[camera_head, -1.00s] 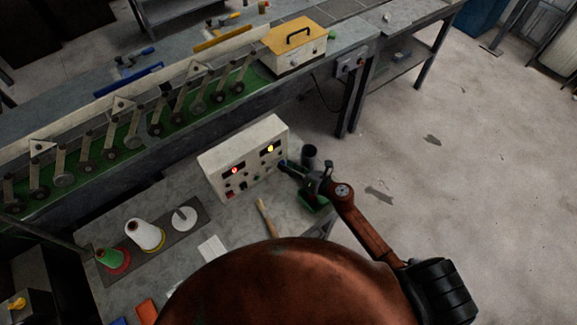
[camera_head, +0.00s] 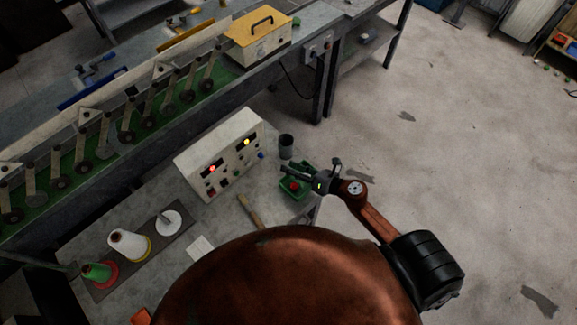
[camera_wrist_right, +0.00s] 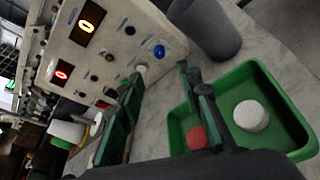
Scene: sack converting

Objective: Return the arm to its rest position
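My right gripper (camera_head: 309,168) is above the small green tray, to the right of the cream control box (camera_head: 220,155). In the right wrist view its fingers (camera_wrist_right: 161,72) are apart, with nothing between them. The control box has lit red and yellow displays, and its knobs and blue button show beyond the fingers in the wrist view. The gripper looks clear of the box in the head view. My left gripper is not in view.
A green tray (camera_wrist_right: 290,115) holds a red piece and a white round piece, partly hidden by a finger. A dark cup (camera_head: 286,147) stands behind it. A wooden-handled tool (camera_head: 249,211) and thread cones (camera_head: 128,244) lie left. Open floor lies right.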

